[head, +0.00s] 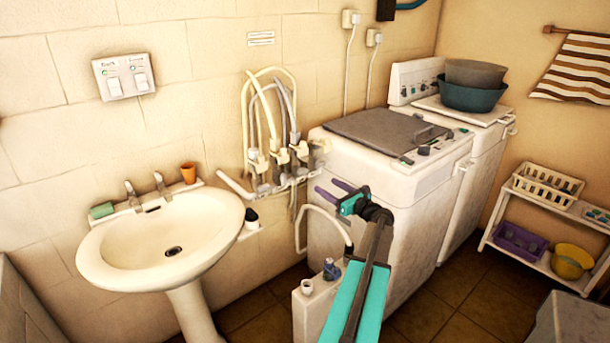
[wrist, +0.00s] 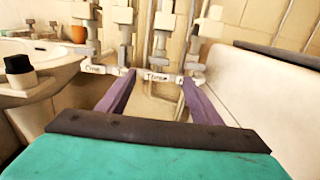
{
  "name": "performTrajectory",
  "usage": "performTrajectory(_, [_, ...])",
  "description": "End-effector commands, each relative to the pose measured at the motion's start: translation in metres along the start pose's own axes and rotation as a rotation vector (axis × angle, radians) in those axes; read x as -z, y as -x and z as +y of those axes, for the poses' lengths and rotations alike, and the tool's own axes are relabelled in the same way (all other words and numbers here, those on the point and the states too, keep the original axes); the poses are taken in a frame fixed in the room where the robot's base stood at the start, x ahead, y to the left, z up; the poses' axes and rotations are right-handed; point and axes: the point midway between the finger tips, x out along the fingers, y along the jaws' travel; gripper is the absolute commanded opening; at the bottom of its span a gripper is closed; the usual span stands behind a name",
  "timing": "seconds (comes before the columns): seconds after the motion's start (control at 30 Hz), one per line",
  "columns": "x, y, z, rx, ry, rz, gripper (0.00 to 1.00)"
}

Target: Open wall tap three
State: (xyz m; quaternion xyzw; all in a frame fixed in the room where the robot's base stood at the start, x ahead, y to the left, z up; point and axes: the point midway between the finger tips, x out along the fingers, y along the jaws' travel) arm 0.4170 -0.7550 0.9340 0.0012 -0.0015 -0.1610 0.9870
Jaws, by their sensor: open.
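Wall tap three (wrist: 160,42) is a pale tap on the wall pipe in the wrist view, above a white label reading "Three". It stands in a row of several similar taps, also seen in the head view (head: 298,152). My gripper (wrist: 158,78) is open and empty. Its two purple fingers point towards the row, with the "Three" label between their tips in the picture. In the head view my gripper (head: 325,187) is in front of the washing machine's left side, right of and lower than the taps. The left finger hides part of the label strip.
A white washing machine (head: 430,185) stands close on the right. A washbasin (head: 110,250) with an orange cup (head: 189,173) is on the left. Pale hoses (head: 245,105) rise from the taps. A black-capped bottle (wrist: 20,72) stands left of my gripper.

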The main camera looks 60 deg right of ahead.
Motion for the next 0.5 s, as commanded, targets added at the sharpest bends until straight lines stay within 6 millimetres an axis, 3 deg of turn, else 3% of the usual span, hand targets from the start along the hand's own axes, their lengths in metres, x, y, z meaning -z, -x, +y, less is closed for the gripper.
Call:
performTrajectory(0.3, [0.001,-0.002,0.001,-0.001,0.002,0.002,0.59])
performTrajectory(0.5, [0.0,-0.014,0.0,-0.002,0.002,0.002,0.59])
